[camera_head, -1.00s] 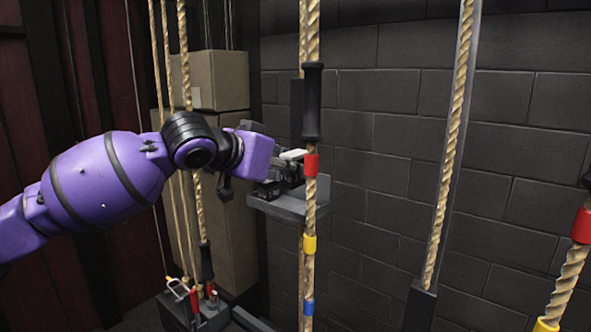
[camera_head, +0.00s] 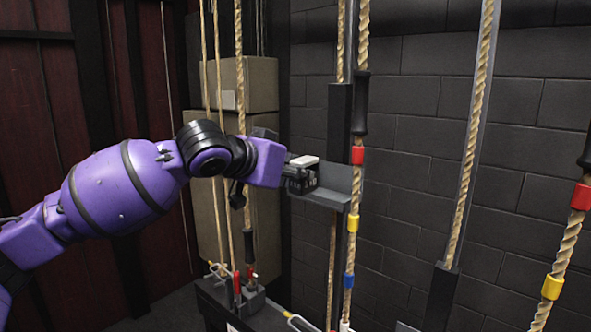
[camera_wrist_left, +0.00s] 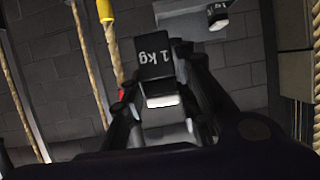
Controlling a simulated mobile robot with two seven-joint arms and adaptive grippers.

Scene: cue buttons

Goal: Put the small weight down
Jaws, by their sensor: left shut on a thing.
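My left gripper (camera_head: 298,178) is shut on a small black weight marked "1 kg" (camera_wrist_left: 155,58). The weight has a pale end face (camera_wrist_left: 162,101), and it lies between the fingers in the left wrist view. In the head view the gripper is at the left part of a small grey shelf (camera_head: 338,186), and the fingers mostly hide the weight. I cannot tell whether the weight touches the shelf. A second dark weight with a white marking (camera_wrist_left: 218,16) shows at the top of the left wrist view, apart from the held one. My right gripper is not in view.
A rope with red, yellow and blue bands (camera_head: 350,222) hangs close to the shelf's right side. More ropes (camera_head: 470,150) hang further right. Stacked cardboard boxes (camera_head: 250,85) stand behind my arm. A dark brick wall (camera_head: 410,115) is at the back.

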